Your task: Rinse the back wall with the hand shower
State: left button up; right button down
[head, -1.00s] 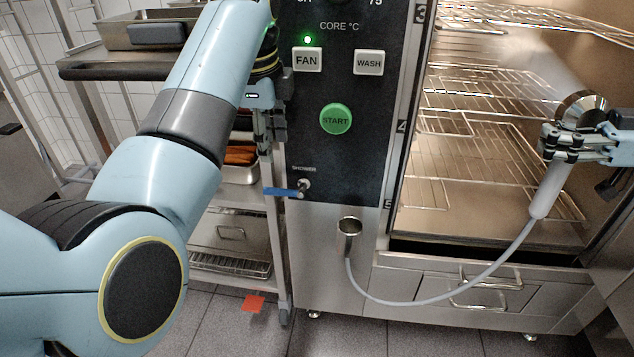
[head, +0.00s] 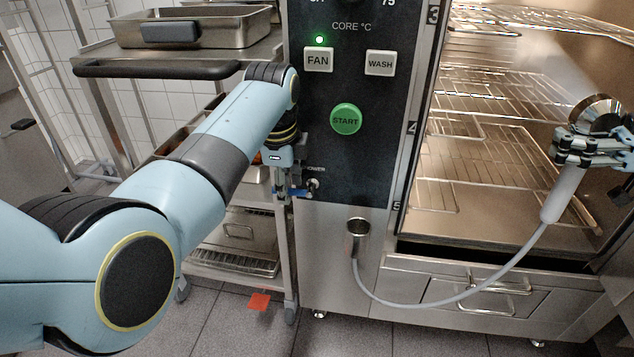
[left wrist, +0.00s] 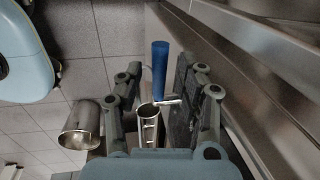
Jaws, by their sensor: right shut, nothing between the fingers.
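The hand shower (head: 564,192) has a pale grey handle and a round metal head, upright and tilted in front of the open oven cavity (head: 480,226). My right gripper (head: 575,150) is at its upper handle, with its fingers shut. A pale haze shows inside the cavity near the head; I cannot tell whether it is water. My left gripper (head: 290,185) is at the shower valve (head: 313,185) on the oven front. In the left wrist view its fingers are apart, with the blue lever (left wrist: 160,68) between and beyond them; contact cannot be told.
The grey hose runs from the empty metal holder (head: 357,235) to the shower handle. Wire racks (head: 470,97) fill the cavity above its floor. A trolley (head: 160,69) with pans stands left, close to my left arm. START (head: 346,119) is above the valve.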

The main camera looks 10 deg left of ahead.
pick_arm(q)
jog(key=shift+c, duration=0.5)
grip_shut()
jog(key=shift+a, duration=0.1)
jog(key=f+h, duration=0.1)
jog(key=h, duration=0.3)
jog(key=shift+a+f, duration=0.3)
jog(key=shift+f, duration=0.1)
jog(key=h, duration=0.1)
jog(key=f+h, duration=0.1)
jog(key=h, duration=0.1)
jog(key=shift+s+d+f+n, duration=0.15)
jog(key=shift+f+n, duration=0.1)
jog(key=shift+n, duration=0.15)
jog(key=shift+d+f+h, duration=0.15)
jog(key=shift+f+h, duration=0.15)
jog(key=shift+h, duration=0.5)
jog(key=shift+d+f+h, duration=0.1)
jog(key=shift+f+h, duration=0.15)
jog(key=shift+h, duration=0.55)
